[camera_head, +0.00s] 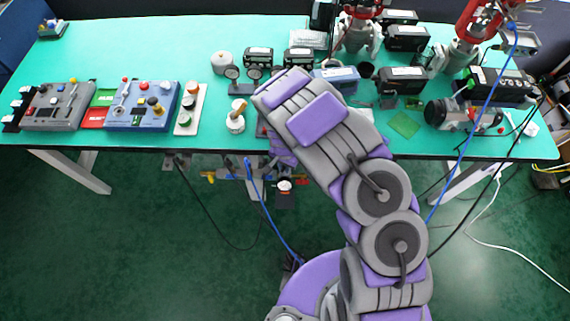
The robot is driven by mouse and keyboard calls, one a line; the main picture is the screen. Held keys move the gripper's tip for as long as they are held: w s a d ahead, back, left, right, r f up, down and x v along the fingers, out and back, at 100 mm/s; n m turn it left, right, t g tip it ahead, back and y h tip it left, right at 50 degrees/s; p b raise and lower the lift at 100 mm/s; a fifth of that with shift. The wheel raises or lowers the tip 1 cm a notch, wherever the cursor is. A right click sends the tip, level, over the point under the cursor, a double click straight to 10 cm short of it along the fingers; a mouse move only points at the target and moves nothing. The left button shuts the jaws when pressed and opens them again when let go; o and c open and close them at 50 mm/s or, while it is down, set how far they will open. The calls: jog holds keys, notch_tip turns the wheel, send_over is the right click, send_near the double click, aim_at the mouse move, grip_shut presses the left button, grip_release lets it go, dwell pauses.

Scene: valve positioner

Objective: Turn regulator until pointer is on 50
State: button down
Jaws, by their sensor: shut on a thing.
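My arm reaches up from the lower right, and its grey and purple links cover the middle of the table front. A purple and grey piece (283,152) shows beside the arm at the table's front edge; it looks like part of my arm. My gripper is hidden behind the arm, so its fingers and what they touch cannot be seen. Below the front edge hangs a small dark device (285,198) with a white round face and some red. It may be the regulator; I cannot tell. No pointer or number 50 can be read at this size.
The green table (150,60) carries a grey control box (57,105), a blue control box (142,105), a white button panel (190,108) and a white knobbed part (236,118). Several black meters stand behind. A blue cable (262,200) hangs down. The floor (120,250) at left is clear.

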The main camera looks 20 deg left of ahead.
jog(key=shift+m, duration=0.5)
jog(key=c, duration=1.2)
grip_release()
jog(key=shift+a, duration=0.15)
notch_tip(320, 180, up, 17)
jog(key=p, duration=0.3)
jog(key=shift+r, duration=0.15)
